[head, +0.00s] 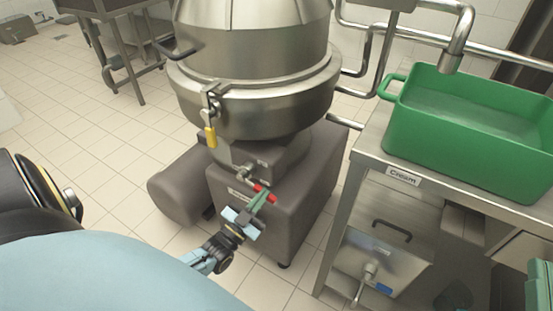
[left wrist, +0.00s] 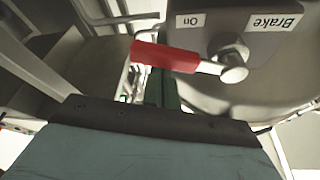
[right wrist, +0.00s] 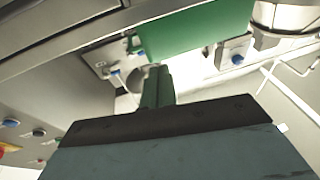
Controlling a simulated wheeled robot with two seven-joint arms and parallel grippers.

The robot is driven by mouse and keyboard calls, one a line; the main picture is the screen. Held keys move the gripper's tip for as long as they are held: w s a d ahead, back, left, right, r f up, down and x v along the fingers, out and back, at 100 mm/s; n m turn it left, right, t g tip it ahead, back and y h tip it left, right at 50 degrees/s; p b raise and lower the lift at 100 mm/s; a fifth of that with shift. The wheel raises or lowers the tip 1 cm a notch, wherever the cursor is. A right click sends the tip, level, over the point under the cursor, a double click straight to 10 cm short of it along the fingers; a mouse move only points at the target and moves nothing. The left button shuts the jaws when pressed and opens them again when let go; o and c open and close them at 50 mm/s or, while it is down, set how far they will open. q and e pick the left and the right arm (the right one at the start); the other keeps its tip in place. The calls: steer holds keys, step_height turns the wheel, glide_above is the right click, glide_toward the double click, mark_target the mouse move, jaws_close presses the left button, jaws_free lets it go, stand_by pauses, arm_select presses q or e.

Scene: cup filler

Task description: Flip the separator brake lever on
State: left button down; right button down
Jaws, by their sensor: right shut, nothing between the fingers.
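The brake lever has a red handle (left wrist: 165,57) on a metal pivot (left wrist: 234,64), beside labels reading "Brake" and "On" in the left wrist view. My right gripper (right wrist: 157,86) is shut and empty in the right wrist view, below a green tub.
The steel separator bowl (head: 250,60) rises above the base, with a yellow-handled latch (head: 210,137). A steel table (head: 352,180) labelled "Cream" stands to the right with a green tub (head: 470,140) on it. Tiled floor (head: 110,160) is open to the left.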

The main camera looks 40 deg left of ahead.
arm_select(q)
steer(key=shift+a+f+m+h, duration=0.15)
steer(key=shift+f+m+h, duration=0.3)
steer(key=shift+m, duration=0.45)
steer(key=shift+a+f+m+h, duration=0.15)
steer(key=shift+f+m+h, duration=0.1)
steer(key=shift+f+m, duration=0.5)
arm_select(e)
steer(key=shift+s+d+r+t, duration=0.15)
steer(key=shift+s+r+t, duration=0.1)
steer(key=shift+r+t, duration=0.25)
steer(key=shift+s+d+r+t, duration=0.1)
steer(key=shift+s+r+t, duration=0.15)
steer(key=shift+r, duration=0.35)
arm_select(q)
steer(key=shift+r, duration=0.15)
